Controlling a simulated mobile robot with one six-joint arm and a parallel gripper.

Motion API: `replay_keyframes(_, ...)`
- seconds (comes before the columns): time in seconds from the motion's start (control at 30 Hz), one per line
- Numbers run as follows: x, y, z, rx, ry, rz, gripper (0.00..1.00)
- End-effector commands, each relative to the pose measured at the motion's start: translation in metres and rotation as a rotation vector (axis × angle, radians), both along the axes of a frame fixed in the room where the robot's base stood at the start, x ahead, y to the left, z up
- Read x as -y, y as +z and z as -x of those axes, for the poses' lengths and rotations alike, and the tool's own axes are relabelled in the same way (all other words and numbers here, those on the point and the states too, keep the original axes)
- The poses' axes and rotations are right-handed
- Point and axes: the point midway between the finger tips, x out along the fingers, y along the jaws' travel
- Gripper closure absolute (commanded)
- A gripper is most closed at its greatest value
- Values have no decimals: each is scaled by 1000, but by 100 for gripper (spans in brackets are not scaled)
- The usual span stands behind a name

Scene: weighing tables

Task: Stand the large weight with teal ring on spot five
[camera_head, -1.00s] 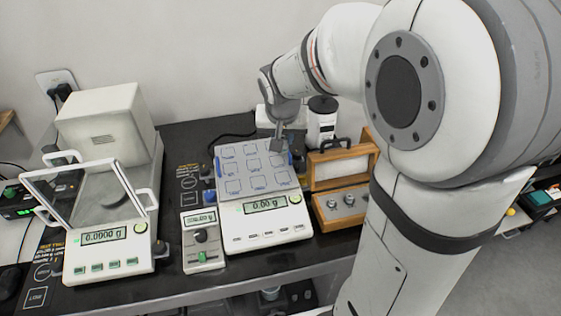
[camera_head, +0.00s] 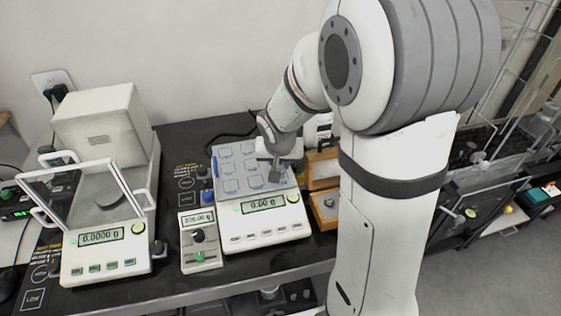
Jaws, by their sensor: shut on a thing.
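My gripper (camera_head: 275,172) is over the front right part of the spotted pan (camera_head: 226,180) of the middle balance, pointing down. It is shut on a small grey thing that looks like a weight, mostly hidden by the jaws. No teal ring can be made out at this size. The pan carries a grid of outlined spots; their numbers are not legible, and my gripper covers some of them. I cannot tell whether the held thing touches the pan. The middle balance's display (camera_head: 264,204) reads 0.00 g.
A wooden weight box (camera_head: 323,170) stands right of the balance, partly behind my arm. A small device with knobs (camera_head: 200,240) stands left of it. The larger balance (camera_head: 105,240) with a glass shield is at the left. Blue posts edge the pan's left side.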

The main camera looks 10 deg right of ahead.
Motion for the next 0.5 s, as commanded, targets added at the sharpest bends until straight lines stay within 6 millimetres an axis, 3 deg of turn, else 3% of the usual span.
replay_keyframes(0.03,0,-3,0,1,0,0,100)
replay_keyframes(0.07,0,-1,0,0,0,0,76)
replay_keyframes(0.1,0,-1,0,0,0,0,73)
replay_keyframes(0.3,0,-1,0,0,-1,0,56)
replay_keyframes(0.5,1,-1,0,0,-1,1,56)
